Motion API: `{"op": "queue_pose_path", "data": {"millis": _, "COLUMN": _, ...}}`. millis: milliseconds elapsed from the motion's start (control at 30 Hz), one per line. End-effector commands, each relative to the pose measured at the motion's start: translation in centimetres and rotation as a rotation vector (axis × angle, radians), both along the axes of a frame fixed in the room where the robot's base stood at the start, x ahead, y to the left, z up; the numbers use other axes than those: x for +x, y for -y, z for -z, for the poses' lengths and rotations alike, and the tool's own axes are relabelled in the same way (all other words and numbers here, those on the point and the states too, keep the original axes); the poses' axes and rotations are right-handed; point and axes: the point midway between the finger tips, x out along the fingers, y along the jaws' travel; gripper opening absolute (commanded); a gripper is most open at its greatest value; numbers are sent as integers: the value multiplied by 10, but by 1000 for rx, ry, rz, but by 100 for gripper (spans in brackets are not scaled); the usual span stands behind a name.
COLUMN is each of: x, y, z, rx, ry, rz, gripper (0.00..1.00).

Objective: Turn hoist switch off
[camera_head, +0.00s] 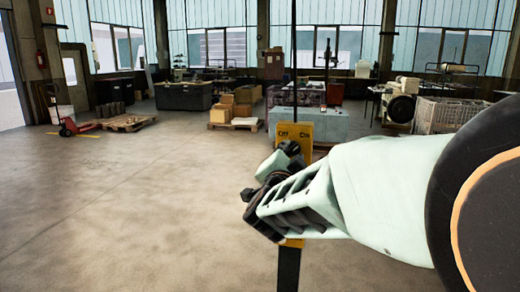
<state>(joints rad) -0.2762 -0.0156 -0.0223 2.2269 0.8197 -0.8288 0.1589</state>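The hoist switch is a yellow panel (306,131) marked "Off" on the left and "On" on the right, mounted on a dark upright post (289,270). My gripper (264,182), pale green with black finger parts, reaches in from the right and covers the panel's middle. A small strip of yellow shows below the gripper. A dark rounded part sits just under the "Off" label, but I cannot tell whether it is the switch handle or part of my gripper. The handle's position is hidden. I cannot tell whether the fingers are open or touching the panel.
Behind the panel stand a pale green cabinet (330,124) and a wire cage (440,115). The concrete floor at left is clear.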

Motion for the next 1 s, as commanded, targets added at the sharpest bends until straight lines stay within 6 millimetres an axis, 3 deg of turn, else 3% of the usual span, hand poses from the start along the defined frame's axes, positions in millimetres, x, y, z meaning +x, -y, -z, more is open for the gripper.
{"op": "queue_pose_path", "data": {"millis": 433, "x": -1, "y": -2, "z": 0, "rx": 0, "ry": 0, "rz": 0, "gripper": 29}}
{"op": "queue_pose_path", "data": {"millis": 700, "x": -1, "y": -1, "z": 0, "rx": 0, "ry": 0, "rz": 0, "gripper": 0}}
{"op": "queue_pose_path", "data": {"millis": 1000, "x": -1, "y": -1, "z": 0, "rx": -10, "ry": -3, "rz": 0, "gripper": 0}}
